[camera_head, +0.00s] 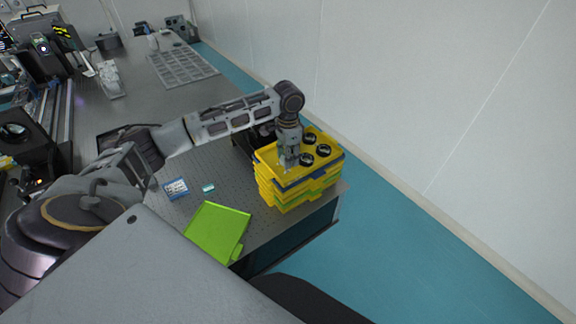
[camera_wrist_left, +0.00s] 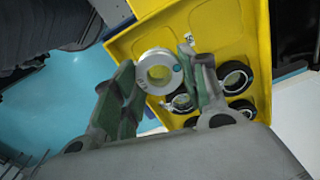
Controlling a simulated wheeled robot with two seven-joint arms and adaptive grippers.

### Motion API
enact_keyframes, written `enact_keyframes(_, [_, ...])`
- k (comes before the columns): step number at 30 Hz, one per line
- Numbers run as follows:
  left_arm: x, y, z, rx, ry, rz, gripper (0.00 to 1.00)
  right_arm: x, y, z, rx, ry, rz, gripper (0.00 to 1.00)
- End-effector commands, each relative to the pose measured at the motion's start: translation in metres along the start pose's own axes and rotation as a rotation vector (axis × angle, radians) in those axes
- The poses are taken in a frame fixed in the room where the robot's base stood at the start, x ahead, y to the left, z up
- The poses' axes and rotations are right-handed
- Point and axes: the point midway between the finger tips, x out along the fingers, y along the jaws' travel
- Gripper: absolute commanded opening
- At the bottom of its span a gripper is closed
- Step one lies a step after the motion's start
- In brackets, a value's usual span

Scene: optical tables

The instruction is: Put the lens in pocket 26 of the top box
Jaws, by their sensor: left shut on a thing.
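The lens is a silver ring with a clear middle (camera_wrist_left: 144,70), seen in the left wrist view. My left gripper (camera_wrist_left: 157,66) is shut on it, with one finger at each side of the ring. In the head view my left gripper (camera_head: 288,160) points down over the left part of the yellow top box (camera_head: 330,166). In the wrist view the lens shows in front of the top box (camera_wrist_left: 207,30); I cannot tell whether it touches the box. Pocket 26 cannot be read. My right gripper is not in view.
Several black-rimmed lenses, such as this one (camera_wrist_left: 236,77), sit in the top box. The box tops a yellow and green stack (camera_head: 285,202) near the table's corner. A bright green folder-like object (camera_head: 217,228) and a blue-and-white card (camera_head: 175,188) lie to its left.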

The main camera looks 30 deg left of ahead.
Motion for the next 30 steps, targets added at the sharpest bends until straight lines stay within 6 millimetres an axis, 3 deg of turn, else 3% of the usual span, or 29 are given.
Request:
enact_keyframes(13, [0.044, 0.001, 0.000, 0.000, -0.002, 0.001, 0.19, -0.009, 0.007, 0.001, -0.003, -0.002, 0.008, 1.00])
enact_keyframes(28, [0.050, 0.001, 0.000, 0.000, -0.001, 0.001, 0.19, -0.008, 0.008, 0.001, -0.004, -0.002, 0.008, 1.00])
enact_keyframes(29, [0.050, 0.000, 0.000, 0.000, -0.001, 0.001, 0.45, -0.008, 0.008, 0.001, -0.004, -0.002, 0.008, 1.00])
enact_keyframes(30, [0.050, 0.000, 0.000, 0.000, -0.001, 0.001, 0.51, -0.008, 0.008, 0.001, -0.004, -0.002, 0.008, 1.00])
